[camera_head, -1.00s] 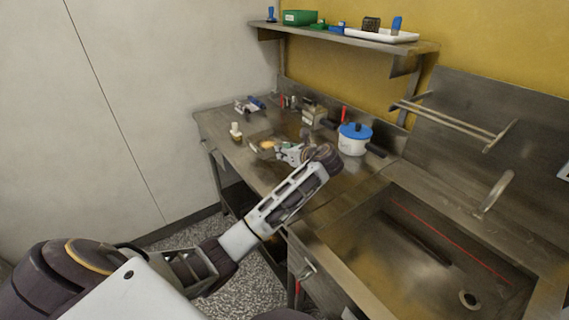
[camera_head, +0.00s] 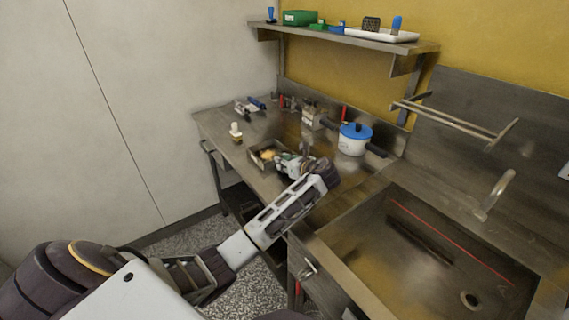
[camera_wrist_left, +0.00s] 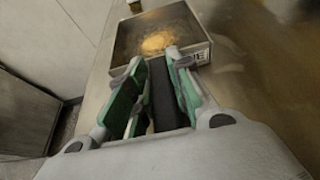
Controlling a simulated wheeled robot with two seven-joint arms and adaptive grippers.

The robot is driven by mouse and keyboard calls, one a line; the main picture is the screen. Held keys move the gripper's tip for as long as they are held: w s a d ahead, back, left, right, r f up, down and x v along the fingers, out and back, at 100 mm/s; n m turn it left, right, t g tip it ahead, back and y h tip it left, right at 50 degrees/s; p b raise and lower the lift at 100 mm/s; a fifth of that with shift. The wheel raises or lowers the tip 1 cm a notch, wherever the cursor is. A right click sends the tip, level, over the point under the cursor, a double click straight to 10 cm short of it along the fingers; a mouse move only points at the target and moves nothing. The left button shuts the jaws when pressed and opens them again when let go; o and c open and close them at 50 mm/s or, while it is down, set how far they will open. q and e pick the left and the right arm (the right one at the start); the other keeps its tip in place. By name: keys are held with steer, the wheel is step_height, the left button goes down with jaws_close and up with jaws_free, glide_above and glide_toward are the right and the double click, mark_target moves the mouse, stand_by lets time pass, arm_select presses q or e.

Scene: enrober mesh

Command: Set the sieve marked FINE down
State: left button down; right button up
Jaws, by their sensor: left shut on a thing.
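The sieve (camera_head: 259,163) is a square metal frame with an orange-brown heap inside. It is at the middle of the steel counter in the head view. In the left wrist view the sieve (camera_wrist_left: 198,54) lies just beyond my fingertips; the end of its label reads "NE", the rest is hidden. My left gripper (camera_head: 290,165) is shut on its dark handle, which runs between the green finger pads (camera_wrist_left: 155,95) in the wrist view. I cannot tell whether the sieve's underside touches the counter. My right gripper is not in view.
The steel counter (camera_head: 215,122) holds a small bottle (camera_head: 236,132) left of the sieve, a labelled metal box (camera_head: 312,117) behind, and a white pot with a blue lid (camera_head: 354,139) to the right. A sink (camera_head: 400,245) is at the right. A shelf (camera_head: 345,38) hangs above.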

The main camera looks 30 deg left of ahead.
arm_select(q)
steer(key=c, duration=1.3)
jaws_free()
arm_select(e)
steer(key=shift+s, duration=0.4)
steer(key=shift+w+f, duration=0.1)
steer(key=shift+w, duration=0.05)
arm_select(q)
steer(key=shift+s+d+r, duration=0.15)
steer(key=shift+d+r, duration=0.1)
steer(key=shift+d, duration=0.2)
steer(key=p+v, duration=0.1)
steer(key=v, duration=0.8)
steer(key=shift+d, duration=0.1)
steer(key=shift+s+d+r, duration=0.3)
steer(key=shift+d, duration=0.4)
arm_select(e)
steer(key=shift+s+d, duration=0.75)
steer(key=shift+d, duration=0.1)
